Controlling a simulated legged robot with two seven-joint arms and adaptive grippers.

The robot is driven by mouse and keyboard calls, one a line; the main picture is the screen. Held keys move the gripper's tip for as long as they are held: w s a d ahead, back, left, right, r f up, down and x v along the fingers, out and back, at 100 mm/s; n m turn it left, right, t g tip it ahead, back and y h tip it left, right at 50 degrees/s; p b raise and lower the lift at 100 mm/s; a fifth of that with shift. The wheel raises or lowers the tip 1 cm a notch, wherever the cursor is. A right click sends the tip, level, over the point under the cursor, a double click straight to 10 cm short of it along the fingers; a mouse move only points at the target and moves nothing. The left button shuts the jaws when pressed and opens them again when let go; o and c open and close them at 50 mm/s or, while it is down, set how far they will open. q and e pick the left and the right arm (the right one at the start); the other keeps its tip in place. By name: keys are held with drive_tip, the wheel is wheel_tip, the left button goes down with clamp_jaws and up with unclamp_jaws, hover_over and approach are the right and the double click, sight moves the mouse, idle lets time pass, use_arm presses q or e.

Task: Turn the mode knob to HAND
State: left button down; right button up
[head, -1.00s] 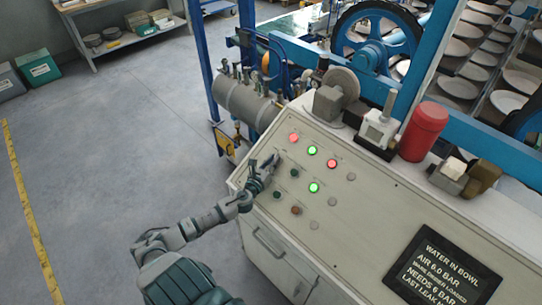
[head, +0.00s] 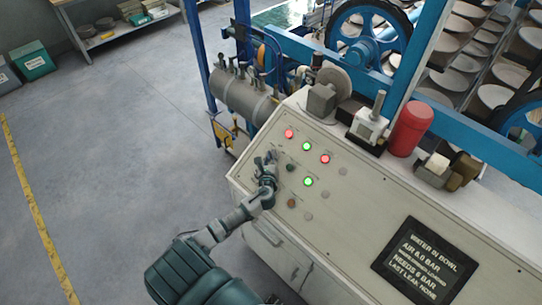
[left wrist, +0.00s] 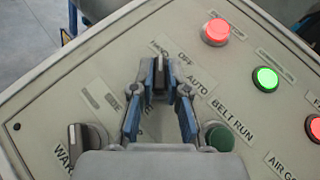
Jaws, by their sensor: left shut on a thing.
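The mode knob (left wrist: 160,74) is a dark knob with a light pointer line on the sloping panel. In the left wrist view the labels HAND (left wrist: 156,47), OFF (left wrist: 185,58) and AUTO (left wrist: 200,82) fan around it from left to right. Its pointer end faces up the picture, roughly between HAND and OFF. My left gripper (left wrist: 160,90) is shut on the knob, one blue-padded finger on each side. In the head view my left gripper (head: 267,160) is at the panel's upper left, and it hides the knob there. My right gripper is not in view.
Another dark knob (left wrist: 86,136) sits lower left, by a partly hidden label. A green button (left wrist: 219,136) is close to my right finger, by BELT RUN. Red and green lights (head: 308,146) are to the right. A red cylinder (head: 410,128) stands on the console (head: 350,225).

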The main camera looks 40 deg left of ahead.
use_arm(q)
drive_tip(key=shift+w+a+r, duration=0.1)
drive_tip(key=shift+a+r, duration=0.05)
drive_tip(key=shift+r, duration=0.25)
drive_tip(key=c, duration=1.3)
unclamp_jaws()
drive_tip(key=shift+o, duration=0.7)
drive_tip(key=shift+f, duration=0.3)
drive_tip(key=v, duration=1.2)
drive_tip(key=shift+a+f, duration=0.1)
